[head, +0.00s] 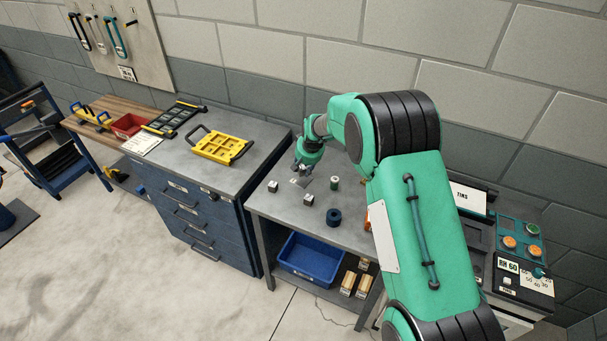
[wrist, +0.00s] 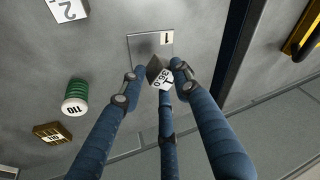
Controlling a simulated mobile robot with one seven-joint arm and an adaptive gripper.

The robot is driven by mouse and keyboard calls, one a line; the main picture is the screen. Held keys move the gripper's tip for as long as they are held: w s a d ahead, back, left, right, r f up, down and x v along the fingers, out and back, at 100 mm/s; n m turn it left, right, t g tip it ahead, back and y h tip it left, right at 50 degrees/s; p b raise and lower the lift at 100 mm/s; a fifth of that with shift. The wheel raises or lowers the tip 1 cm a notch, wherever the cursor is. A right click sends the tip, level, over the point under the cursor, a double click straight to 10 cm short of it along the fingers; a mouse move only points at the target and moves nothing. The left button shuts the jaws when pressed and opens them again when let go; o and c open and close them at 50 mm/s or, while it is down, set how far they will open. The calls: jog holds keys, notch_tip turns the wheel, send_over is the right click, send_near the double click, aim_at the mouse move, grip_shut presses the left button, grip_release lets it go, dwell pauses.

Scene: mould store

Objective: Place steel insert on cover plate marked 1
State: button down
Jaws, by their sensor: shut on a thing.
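My gripper (wrist: 155,78) has blue jointed fingers and is shut on the steel insert (wrist: 153,66), a small dark grey block with a white tag reading 36.0. The cover plate marked 1 (wrist: 140,46) is a thin grey square lying flat on the bench, with its white label at one corner. The insert overlaps the plate's near edge in the wrist view; I cannot tell whether it touches the plate. In the head view my gripper (head: 304,168) is low over the rear of the grey bench, and the insert is too small to make out.
A green tin (wrist: 75,97) and a brass-coloured block (wrist: 48,133) stand left of the fingers in the wrist view, with a label marked 2 (wrist: 66,10) beyond. A dark blue ring-shaped part (head: 333,217) stands on the bench. A drawer cabinet (head: 190,205) adjoins at left.

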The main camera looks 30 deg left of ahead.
aim_at(304, 171)
jog(key=shift+w+a, duration=0.15)
jog(key=shift+f, duration=1.65)
jog(key=shift+f+b, duration=0.15)
jog(key=shift+b, duration=0.15)
jog(key=c, duration=1.3)
grip_release()
jog(key=shift+o, duration=0.2)
jog(key=p+v, duration=0.1)
jog(key=v, duration=1.1)
